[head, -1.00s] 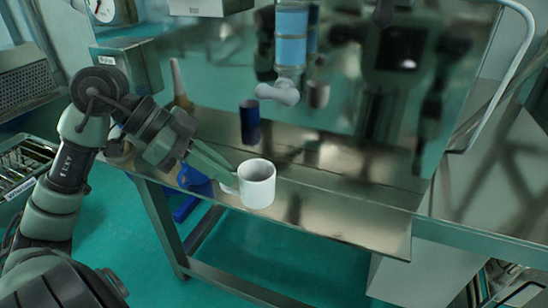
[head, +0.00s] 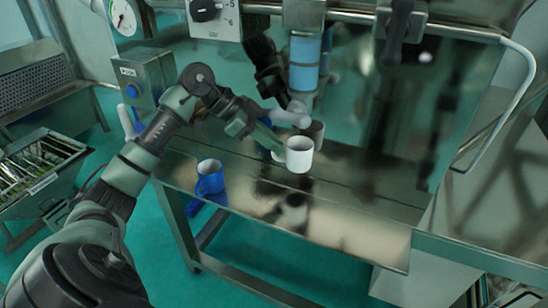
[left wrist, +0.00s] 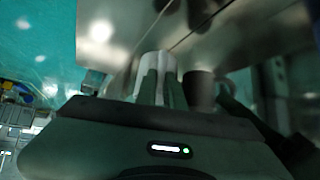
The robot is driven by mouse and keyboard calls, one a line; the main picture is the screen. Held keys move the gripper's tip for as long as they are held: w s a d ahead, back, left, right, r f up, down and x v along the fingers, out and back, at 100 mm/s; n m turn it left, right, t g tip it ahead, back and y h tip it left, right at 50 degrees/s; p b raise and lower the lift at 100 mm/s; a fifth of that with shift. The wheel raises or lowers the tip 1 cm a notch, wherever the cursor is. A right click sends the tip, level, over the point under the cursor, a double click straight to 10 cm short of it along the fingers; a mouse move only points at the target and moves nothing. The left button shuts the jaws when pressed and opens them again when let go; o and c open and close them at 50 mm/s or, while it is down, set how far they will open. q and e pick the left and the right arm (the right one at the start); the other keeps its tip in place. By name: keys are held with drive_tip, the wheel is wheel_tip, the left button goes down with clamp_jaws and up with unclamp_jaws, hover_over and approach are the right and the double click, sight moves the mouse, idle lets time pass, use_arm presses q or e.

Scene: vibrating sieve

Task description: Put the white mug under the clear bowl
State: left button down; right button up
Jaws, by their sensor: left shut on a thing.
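The white mug (head: 299,157) is upright in the head view, held at its left side by my left gripper (head: 277,146). It is raised above the steel table, with a dark reflection on the surface well below it. The left wrist view shows the mug (left wrist: 153,68) between the fingers (left wrist: 160,88). The clear bowl (head: 304,62), a transparent cylinder with blue in it, hangs above. A pale grey fitting (head: 290,116) is below the bowl, and the mug is just under and slightly right of that fitting. My right gripper is not in view.
A shiny panel (head: 440,110) rises behind and mirrors things. A box with a blue button (head: 141,82) is at the left. The table's right front is clear.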

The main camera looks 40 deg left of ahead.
use_arm(q)
wheel_tip(320, 180, down, 2)
drive_tip(key=shift+s+f, duration=0.15)
drive_tip(key=shift+f, duration=0.1)
wheel_tip(320, 180, down, 3)
drive_tip(key=shift+f+p, duration=0.1)
drive_tip(key=shift+p, duration=0.7)
drive_tip(key=shift+w+f, duration=0.15)
drive_tip(key=shift+w, duration=0.05)
drive_tip(key=shift+f, duration=0.15)
drive_tip(key=shift+f, duration=0.1)
drive_tip(key=c, duration=1.5)
unclamp_jaws()
